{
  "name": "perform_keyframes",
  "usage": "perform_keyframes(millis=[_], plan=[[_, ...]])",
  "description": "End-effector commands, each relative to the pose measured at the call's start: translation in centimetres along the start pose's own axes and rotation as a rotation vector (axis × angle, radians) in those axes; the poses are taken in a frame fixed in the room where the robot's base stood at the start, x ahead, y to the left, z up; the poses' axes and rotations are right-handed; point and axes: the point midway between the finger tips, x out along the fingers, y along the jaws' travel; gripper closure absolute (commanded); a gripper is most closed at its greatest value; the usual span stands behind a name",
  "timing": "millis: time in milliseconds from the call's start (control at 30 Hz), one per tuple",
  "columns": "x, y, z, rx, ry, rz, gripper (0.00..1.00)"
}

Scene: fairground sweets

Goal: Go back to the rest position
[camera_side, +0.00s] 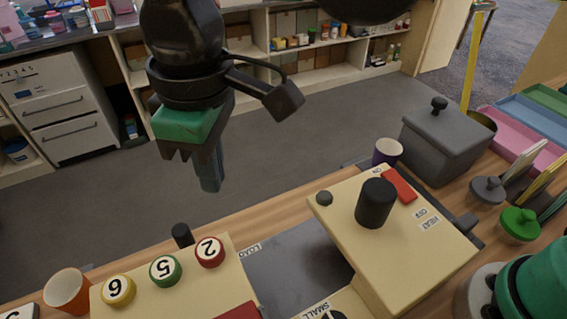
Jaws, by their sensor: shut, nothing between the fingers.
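My gripper (208,178) hangs down in the upper left middle of the side view, above the grey floor behind the counter in the picture. Its dark fingers are together, with nothing between them. It has a green block-like part above the fingers. It is apart from the counter and everything on it. No marker of a rest position shows.
A cream machine (420,265) with a black knob (376,203) and red switch stands on the wooden counter. Left are a panel with numbered buttons (165,270) and an orange cup (68,291). A grey lidded box (445,145) and purple cup (387,152) stand at the right.

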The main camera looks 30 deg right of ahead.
Motion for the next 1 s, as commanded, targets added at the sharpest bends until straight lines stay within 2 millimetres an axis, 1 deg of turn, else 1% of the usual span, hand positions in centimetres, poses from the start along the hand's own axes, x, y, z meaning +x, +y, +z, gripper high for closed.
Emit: perform_keyframes(millis=[33,67,100,167,200,267,300,367,400,500,600,700,833,1000], plan=[[-0.3,2.0,1.2,0.063,0.031,0.008,1.0],[-0.4,3.2,1.9,0.103,0.054,0.014,1.0],[-0.6,4.8,3.1,0.16,0.086,0.024,1.0],[-0.7,7.1,5.1,0.25,0.137,0.042,1.0],[-0.7,8.5,6.5,0.309,0.171,0.057,1.0],[-0.5,10.3,8.7,0.395,0.221,0.081,1.0],[-0.3,11.4,10.2,0.453,0.254,0.099,1.0],[0.1,12.8,12.5,0.538,0.303,0.129,1.0],[0.4,13.6,14.1,0.593,0.334,0.151,1.0],[1.4,15.0,17.6,0.718,0.405,0.206,1.0],[2.4,15.8,20.4,0.814,0.46,0.256,1.0],[3.2,16.2,22.1,0.876,0.496,0.291,1.0],[3.6,16.4,23.1,0.912,0.518,0.313,1.0],[3.6,16.4,23.2,0.915,0.521,0.316,1.0]])
